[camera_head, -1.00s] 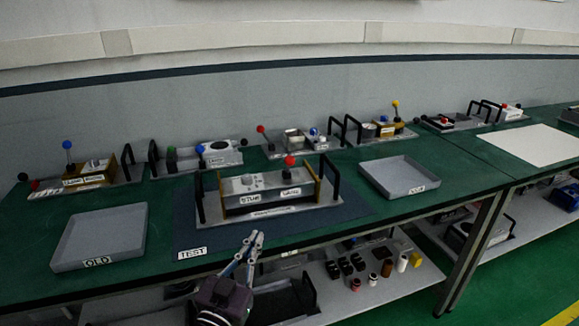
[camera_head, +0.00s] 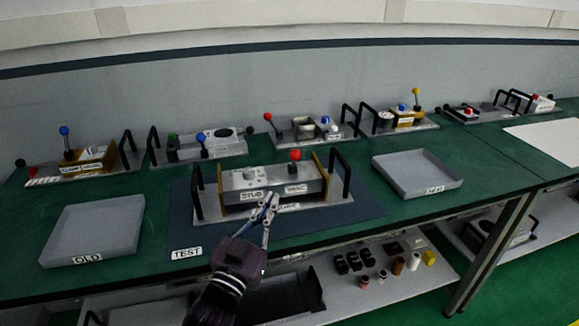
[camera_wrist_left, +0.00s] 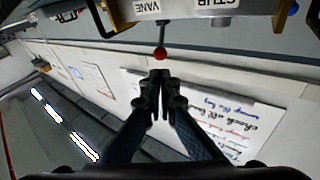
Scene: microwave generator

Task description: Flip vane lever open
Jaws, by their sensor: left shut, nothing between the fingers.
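The vane lever is a red ball knob (camera_head: 295,155) on top of the test unit, above the label "VANE" on its right half. The test unit (camera_head: 235,201) is a grey and brass box between two black handles. My left gripper (camera_head: 271,199) is shut and empty, just in front of the unit's front face, below and left of the red knob. In the left wrist view, the red knob (camera_wrist_left: 160,53) hangs just beyond the shut fingertips (camera_wrist_left: 160,76), seemingly apart from them. The "VANE" label shows upside down there. My right gripper is not in view.
The unit stands on a dark blue mat marked "TEST" (camera_head: 187,253). A grey "OLD" tray (camera_head: 92,230) lies to the left and another grey tray (camera_head: 417,174) to the right. Several other lever units line the back of the green table. A lower shelf holds small parts (camera_head: 375,265).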

